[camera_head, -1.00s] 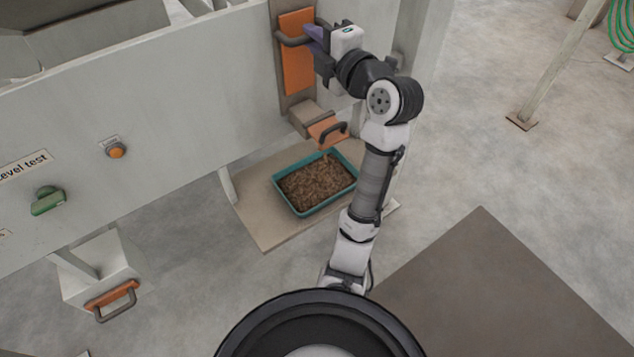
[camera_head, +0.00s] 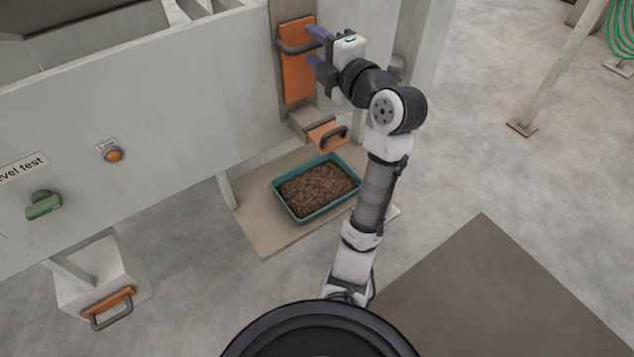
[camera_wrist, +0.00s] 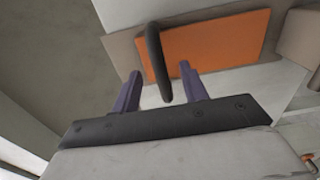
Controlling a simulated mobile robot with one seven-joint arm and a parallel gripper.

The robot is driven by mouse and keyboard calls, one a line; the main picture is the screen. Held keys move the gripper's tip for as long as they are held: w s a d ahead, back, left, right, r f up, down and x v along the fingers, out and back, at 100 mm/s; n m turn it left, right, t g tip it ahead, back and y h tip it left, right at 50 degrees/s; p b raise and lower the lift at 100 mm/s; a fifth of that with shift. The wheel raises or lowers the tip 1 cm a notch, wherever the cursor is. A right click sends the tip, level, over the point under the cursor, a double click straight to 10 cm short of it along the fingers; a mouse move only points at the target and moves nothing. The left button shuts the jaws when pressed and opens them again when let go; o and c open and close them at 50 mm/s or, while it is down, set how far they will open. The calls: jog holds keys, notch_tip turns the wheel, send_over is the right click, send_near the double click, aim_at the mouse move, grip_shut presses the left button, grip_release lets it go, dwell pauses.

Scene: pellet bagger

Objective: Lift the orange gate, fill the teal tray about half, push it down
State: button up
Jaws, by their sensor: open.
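The orange gate (camera_head: 297,72) is a flat upright plate with a dark bar handle (camera_head: 298,46) on the machine's wall. Below it is a spout with an orange, dark-handled piece (camera_head: 328,134). The teal tray (camera_head: 305,217) lies on a board under the spout and holds brown pellets over most of its floor. My gripper (camera_head: 314,47) is open at the gate. In the wrist view the gate (camera_wrist: 222,42) fills the upper middle. The handle (camera_wrist: 157,62) stands between the two purple fingers of my gripper (camera_wrist: 160,90), with a gap on each side.
An orange button (camera_head: 114,155) and a green knob (camera_head: 43,204) are on the wall at left. The tan board (camera_head: 268,240) extends around the tray.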

jog(key=b+v, duration=0.1)
jog(key=v, duration=0.5)
jog(key=shift+s+b, duration=0.15)
jog(key=shift+b, duration=0.25)
jog(key=shift+d, duration=0.15)
dwell(0.4)
